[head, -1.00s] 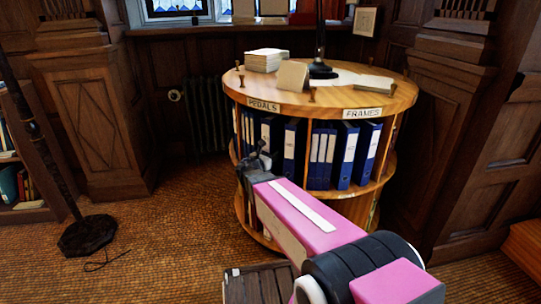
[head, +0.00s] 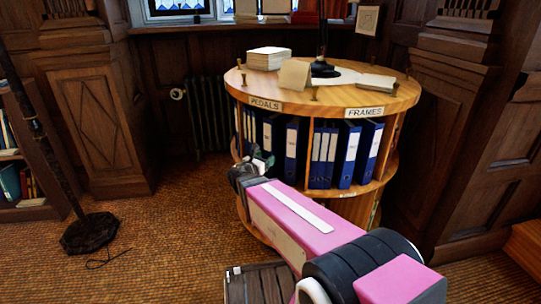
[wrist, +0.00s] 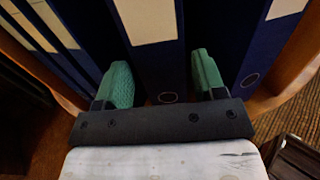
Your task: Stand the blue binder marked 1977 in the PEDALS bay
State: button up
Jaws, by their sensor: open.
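My gripper (head: 262,166) is in front of the PEDALS bay, below the PEDALS sign (head: 265,103). In the wrist view my gripper (wrist: 162,85) is open, its green fingers apart at either side of a blue binder (wrist: 158,65). That binder has a pale label and a finger ring low on its spine; whether the fingers touch it I cannot tell. Another blue binder (wrist: 235,45) stands to its right. In the head view a blue binder (head: 291,150) stands upright in the PEDALS bay, with others partly hidden. No 1977 marking is readable.
The round wooden stand (head: 235,85) carries papers and a lamp on top. A wooden divider (head: 308,150) separates PEDALS from the bay under the FRAMES sign (head: 364,112), which holds several blue binders (head: 347,155). A black pole base (head: 90,233) stands at left.

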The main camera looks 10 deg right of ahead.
jog(key=v, duration=0.6)
jog(key=s+d+f+m+g+y, duration=0.3)
jog(key=s+d+f+m+g, duration=0.55)
jog(key=m, duration=0.45)
jog(key=s+f+m+g+y, duration=0.4)
jog(key=m+y, duration=0.6)
jog(key=m, duration=0.3)
jog(key=shift+s+f+m, duration=0.4)
jog(key=shift+f, duration=0.05)
jog(key=shift+a, duration=0.1)
